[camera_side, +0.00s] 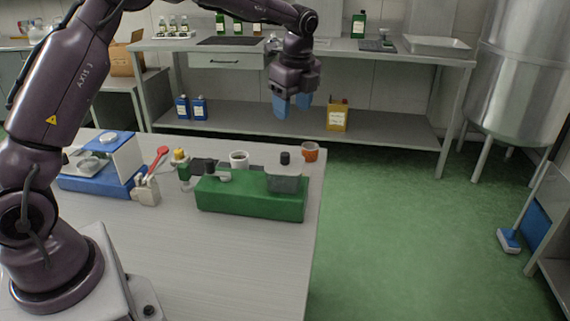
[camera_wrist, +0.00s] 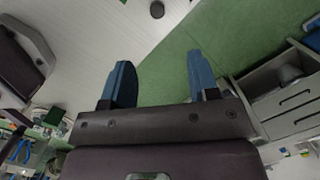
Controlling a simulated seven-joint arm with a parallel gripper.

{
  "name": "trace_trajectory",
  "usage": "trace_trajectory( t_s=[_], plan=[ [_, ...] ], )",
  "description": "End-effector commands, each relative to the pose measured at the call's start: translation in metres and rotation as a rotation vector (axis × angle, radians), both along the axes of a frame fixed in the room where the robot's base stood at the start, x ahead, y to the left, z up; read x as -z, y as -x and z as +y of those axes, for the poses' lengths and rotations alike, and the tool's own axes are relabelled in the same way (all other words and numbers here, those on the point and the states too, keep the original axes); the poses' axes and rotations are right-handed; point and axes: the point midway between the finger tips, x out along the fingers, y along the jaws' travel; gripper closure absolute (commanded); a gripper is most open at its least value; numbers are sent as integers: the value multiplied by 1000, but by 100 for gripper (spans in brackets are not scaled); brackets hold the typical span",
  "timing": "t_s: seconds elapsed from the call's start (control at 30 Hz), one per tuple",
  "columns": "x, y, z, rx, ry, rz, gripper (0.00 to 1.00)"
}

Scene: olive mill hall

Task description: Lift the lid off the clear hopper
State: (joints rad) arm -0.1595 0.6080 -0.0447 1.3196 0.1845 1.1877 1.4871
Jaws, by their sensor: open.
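The clear hopper (camera_side: 284,184) sits on the right end of a green machine (camera_side: 250,204) near the table's right edge. Its lid (camera_side: 285,169), with a dark upright knob (camera_side: 285,158), is on top of it. My gripper (camera_side: 292,104) hangs well above the hopper in the side view, blue fingers pointing down, apart and empty. In the wrist view my gripper (camera_wrist: 160,80) also shows open, with only floor and table edge between its fingers. I cannot make out the hopper or lid in the wrist view.
On the table (camera_side: 170,250) a white cup (camera_side: 239,159) and a brown cup (camera_side: 310,151) stand close behind the machine. A blue device (camera_side: 100,175), a red spoon (camera_side: 158,158) and a beige block (camera_side: 146,190) are to its left. The table front is clear.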

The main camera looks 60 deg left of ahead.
Motion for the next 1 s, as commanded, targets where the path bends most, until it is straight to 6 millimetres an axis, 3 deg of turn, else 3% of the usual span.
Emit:
trace_trajectory(
  t_s=[0.2, 0.5, 0.77, 1.0],
  plan=[
    [7, 3, 1, 137, -3, 38, 45],
    [60, 3, 9, 139, -1, 40, 45],
    [81, 3, 13, 137, -3, 36, 45],
    [115, 2, 21, 138, -2, 39, 45]
  ],
)
